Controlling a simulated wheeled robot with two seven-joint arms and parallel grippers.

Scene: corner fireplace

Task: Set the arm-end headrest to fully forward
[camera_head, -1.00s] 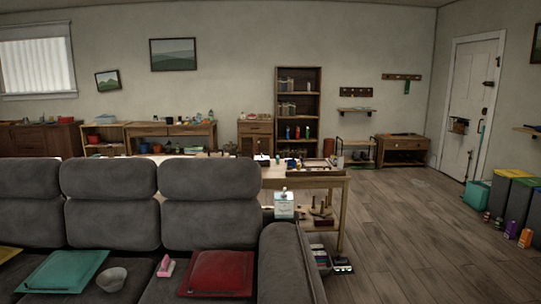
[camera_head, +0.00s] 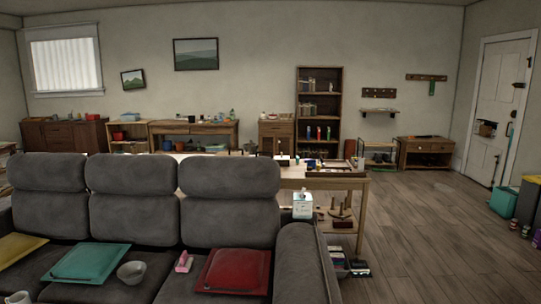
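A dark grey sofa fills the lower left, facing me. Three puffy headrests top its back: the left one (camera_head: 47,172), the middle one (camera_head: 131,173) and the arm-end headrest (camera_head: 229,172), the one nearest the sofa's right arm (camera_head: 303,262). All three stand upright in a row at about the same height; I cannot tell their exact tilt from here. Neither of my grippers shows in the view.
A red cushion (camera_head: 233,271), pink object (camera_head: 184,262), grey bowl (camera_head: 131,272) and teal cushion (camera_head: 90,263) lie on the seat. A tissue box (camera_head: 302,205) stands by the arm's far end. A table (camera_head: 350,184) stands behind. Wooden floor (camera_head: 420,245) at right is clear.

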